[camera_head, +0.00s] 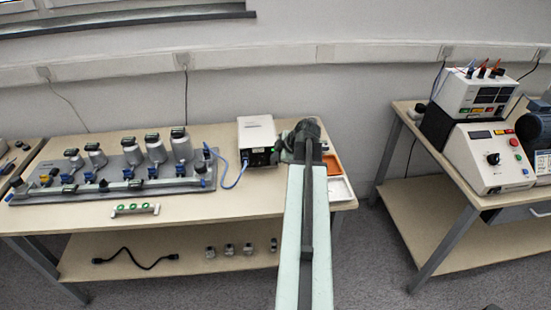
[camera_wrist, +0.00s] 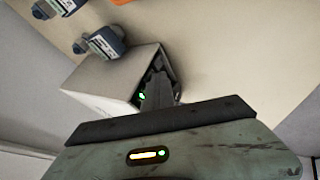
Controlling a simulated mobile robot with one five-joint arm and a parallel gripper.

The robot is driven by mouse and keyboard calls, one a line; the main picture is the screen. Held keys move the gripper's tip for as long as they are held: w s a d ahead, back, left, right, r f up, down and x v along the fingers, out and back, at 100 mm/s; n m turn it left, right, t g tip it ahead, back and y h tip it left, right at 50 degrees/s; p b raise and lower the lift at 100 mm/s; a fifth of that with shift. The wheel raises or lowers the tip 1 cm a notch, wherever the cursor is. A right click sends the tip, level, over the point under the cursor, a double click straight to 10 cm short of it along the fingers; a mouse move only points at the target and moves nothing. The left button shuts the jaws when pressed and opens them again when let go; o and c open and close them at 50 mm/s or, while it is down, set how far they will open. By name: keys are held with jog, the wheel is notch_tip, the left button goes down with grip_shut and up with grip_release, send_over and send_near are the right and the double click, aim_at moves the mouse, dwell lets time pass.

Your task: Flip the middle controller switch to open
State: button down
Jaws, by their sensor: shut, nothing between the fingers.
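A white controller box (camera_head: 257,132) with a dark front panel stands on the left table. A blue cable runs from it to the left. My gripper (camera_head: 284,150) is just right of the box at the panel's height. In the wrist view the box (camera_wrist: 108,82) is close up, with a green light by its dark panel. My gripper (camera_wrist: 158,75) is shut and empty there, its tips in front of the panel and covering part of it. I cannot tell whether they touch. The middle switch and its position cannot be made out.
A long grey rig (camera_head: 110,185) with several cylinders fills the table's left. A white strip with green parts (camera_head: 135,209) lies in front. An orange tray (camera_head: 332,164) is right of my arm. Small blue-and-grey devices (camera_wrist: 103,43) lie near the box in the wrist view.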

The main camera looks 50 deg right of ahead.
jog(key=shift+d+r+p, duration=0.1)
jog(key=shift+r+p, duration=0.5)
jog(key=shift+r, duration=0.2)
jog(key=shift+f, duration=0.1)
jog(key=shift+s, duration=0.1)
jog(key=s+a+f+p+v, duration=0.1)
jog(key=a+p+v, duration=0.1)
jog(key=p+v, duration=0.6)
jog(key=v, duration=0.4)
jog(key=shift+a+p, duration=0.15)
jog(key=shift+p, duration=0.15)
jog(key=shift+s, duration=0.15)
